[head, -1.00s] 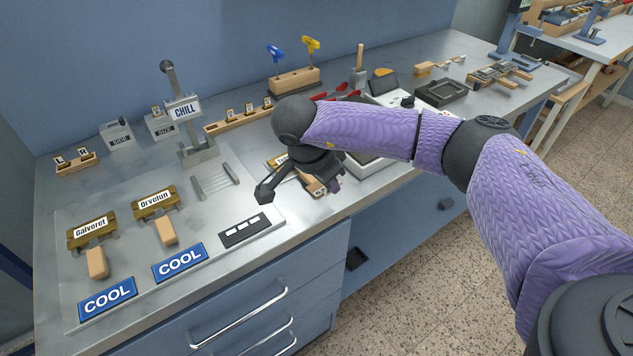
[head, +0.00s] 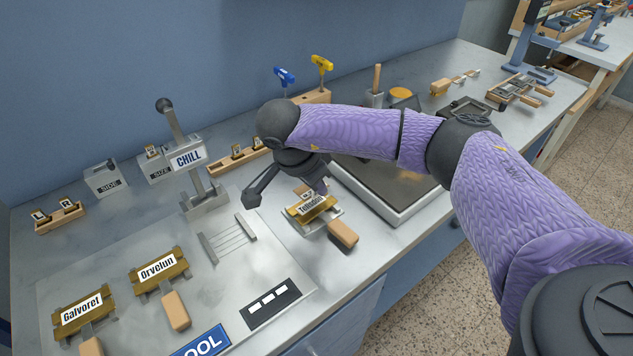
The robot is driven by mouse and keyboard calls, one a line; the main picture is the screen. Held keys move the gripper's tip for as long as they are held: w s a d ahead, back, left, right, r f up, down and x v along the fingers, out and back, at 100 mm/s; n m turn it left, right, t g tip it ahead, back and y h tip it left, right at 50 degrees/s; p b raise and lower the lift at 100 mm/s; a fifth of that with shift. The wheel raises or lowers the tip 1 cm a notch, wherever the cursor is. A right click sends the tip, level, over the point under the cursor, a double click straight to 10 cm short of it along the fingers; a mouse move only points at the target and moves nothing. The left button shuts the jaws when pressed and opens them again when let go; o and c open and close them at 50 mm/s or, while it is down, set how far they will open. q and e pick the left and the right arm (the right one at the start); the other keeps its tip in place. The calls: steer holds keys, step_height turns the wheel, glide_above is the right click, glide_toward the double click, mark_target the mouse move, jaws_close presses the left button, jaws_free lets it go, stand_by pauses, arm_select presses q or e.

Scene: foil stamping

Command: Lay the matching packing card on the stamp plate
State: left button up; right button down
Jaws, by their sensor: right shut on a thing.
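The gold stamp plate lettered Telmadon (head: 318,211), with a wooden handle, lies tilted in view on the bench right of centre. My right gripper (head: 310,188) is right over its far edge, shut on a small packing card (head: 304,191). The card is at the plate's far edge and partly hidden by my gripper; I cannot tell whether it touches the plate. Two more stamp plates, Orvelun (head: 158,270) and Galvoret (head: 84,312), lie at the left front. My left gripper is not in view.
A lever post with a CHILL sign (head: 188,157) stands behind. Small wooden card racks (head: 60,217) and grey boxes line the back. A black slotted strip (head: 270,303) and a blue sign (head: 203,342) lie in front. A large dark tray (head: 385,180) is on the right.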

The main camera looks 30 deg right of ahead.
mark_target(313, 194)
steer(key=shift+f+b, duration=1.25)
steer(key=shift+f, duration=0.8)
steer(key=c, duration=0.7)
jaws_free()
steer(key=shift+r, duration=0.1)
steer(key=p+v, duration=0.2)
steer(key=v, duration=0.7)
steer(key=shift+a+r, duration=0.2)
steer(key=shift+r, duration=0.15)
